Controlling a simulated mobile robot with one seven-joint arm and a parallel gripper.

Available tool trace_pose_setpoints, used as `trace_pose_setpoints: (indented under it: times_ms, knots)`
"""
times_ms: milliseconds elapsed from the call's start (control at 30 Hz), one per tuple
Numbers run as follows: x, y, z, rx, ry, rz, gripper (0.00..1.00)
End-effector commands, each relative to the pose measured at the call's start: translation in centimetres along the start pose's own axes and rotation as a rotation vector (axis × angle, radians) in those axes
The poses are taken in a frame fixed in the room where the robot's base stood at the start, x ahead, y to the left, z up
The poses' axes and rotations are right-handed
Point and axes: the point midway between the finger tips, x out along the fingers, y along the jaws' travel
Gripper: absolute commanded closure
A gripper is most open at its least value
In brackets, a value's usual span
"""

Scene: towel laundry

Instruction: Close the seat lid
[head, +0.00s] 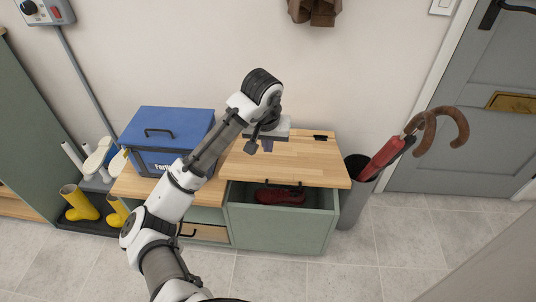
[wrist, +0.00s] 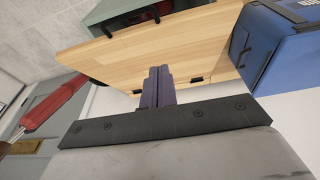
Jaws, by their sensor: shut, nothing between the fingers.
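The seat lid (head: 270,160) is a pale wooden panel on the right part of the bench. It is hinged at the back by the wall and stands partly open, its front edge raised above the green seat box (head: 280,232). A dark red shoe (head: 280,195) shows inside through the front gap. My gripper (head: 267,147) is over the rear part of the lid, shut and empty. In the wrist view the gripper's fingers (wrist: 159,75) are together in front of the lid's surface (wrist: 190,50); I cannot tell whether they touch it. My wrist hides part of the lid's back.
A blue box (head: 165,135) with a handle stands on the bench left of the lid. An umbrella stand (head: 352,205) holding a red umbrella (head: 385,155) is close on the right. Yellow boots (head: 80,203) are at the left. The tiled floor in front is clear.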

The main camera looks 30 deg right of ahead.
Motion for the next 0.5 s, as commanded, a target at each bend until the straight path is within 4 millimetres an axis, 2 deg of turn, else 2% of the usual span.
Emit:
trace_pose_setpoints:
  times_ms: [33,233,367,500]
  knots:
    - [-1.7,0.1,-0.7,-0.006,-0.033,-0.011,1.00]
    - [-3.1,0.1,-1.4,-0.033,-0.111,-0.027,1.00]
    - [-2.3,0.1,-1.2,-0.037,-0.121,-0.026,1.00]
    - [0.0,0.1,-0.9,-0.036,-0.122,-0.024,1.00]
